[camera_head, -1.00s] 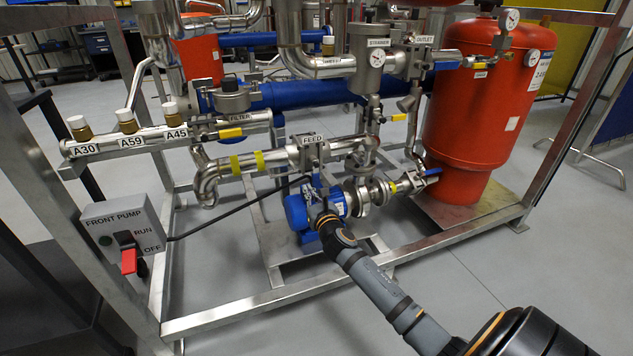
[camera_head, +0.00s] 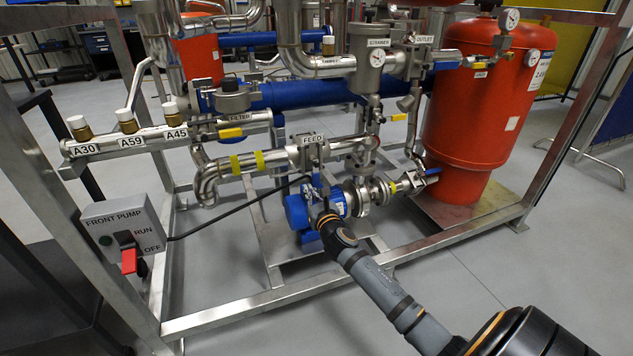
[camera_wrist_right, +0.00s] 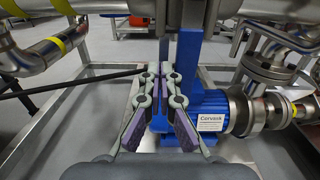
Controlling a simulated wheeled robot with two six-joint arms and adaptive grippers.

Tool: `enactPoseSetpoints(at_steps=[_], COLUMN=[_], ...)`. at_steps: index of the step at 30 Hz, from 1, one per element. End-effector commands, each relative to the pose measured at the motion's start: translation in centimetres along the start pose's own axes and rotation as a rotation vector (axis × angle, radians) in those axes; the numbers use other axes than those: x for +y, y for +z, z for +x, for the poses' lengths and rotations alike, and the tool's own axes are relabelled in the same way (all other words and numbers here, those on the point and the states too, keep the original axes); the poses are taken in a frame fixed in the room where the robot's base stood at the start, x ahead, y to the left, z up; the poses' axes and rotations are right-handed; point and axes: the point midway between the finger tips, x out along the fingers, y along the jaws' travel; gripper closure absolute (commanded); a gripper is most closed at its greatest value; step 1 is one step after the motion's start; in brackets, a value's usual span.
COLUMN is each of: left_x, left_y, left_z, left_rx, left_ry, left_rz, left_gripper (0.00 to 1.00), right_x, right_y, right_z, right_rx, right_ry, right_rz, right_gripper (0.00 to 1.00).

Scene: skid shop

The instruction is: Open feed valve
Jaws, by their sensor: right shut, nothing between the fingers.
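The feed valve (camera_head: 309,157) is a steel body on the steel pipe in the middle of the skid, under a white FEED label (camera_head: 312,139). My right gripper (camera_head: 318,201) is just below it, in front of the blue pump (camera_head: 299,212). In the right wrist view the gripper (camera_wrist_right: 162,73) is shut and empty, its fingertips close together. A blue upright bar (camera_wrist_right: 190,48) stands just beyond and to the right of the fingertips; I cannot tell whether it is the valve's handle or whether the fingers touch it. My left gripper is not in view.
The skid's front rail (camera_head: 250,305) runs below my arm. A FRONT PUMP switch box (camera_head: 123,228) with a red handle is at the left. A red tank (camera_head: 470,115) stands at the right. Pipes flank the gripper. The floor in front is clear.

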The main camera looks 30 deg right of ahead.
Motion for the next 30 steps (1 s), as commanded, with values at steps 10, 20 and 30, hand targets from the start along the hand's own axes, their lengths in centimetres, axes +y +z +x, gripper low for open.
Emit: enactPoseSetpoints(at_steps=[10, 20, 30], left_x=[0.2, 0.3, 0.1], left_y=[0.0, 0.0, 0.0], left_z=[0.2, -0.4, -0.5], left_rx=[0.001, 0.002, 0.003], left_ry=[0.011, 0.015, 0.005], left_rz=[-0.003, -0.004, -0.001], left_gripper=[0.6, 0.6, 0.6], right_x=[-0.8, -3.0, -3.5], right_y=[0.1, -0.3, -0.2], right_z=[0.0, 0.0, 0.0], right_rx=[-0.001, 0.0, 0.001], right_ry=[0.0, -0.001, -0.001], right_rz=[-0.001, -0.005, -0.001], right_gripper=[1.0, 1.0, 1.0])
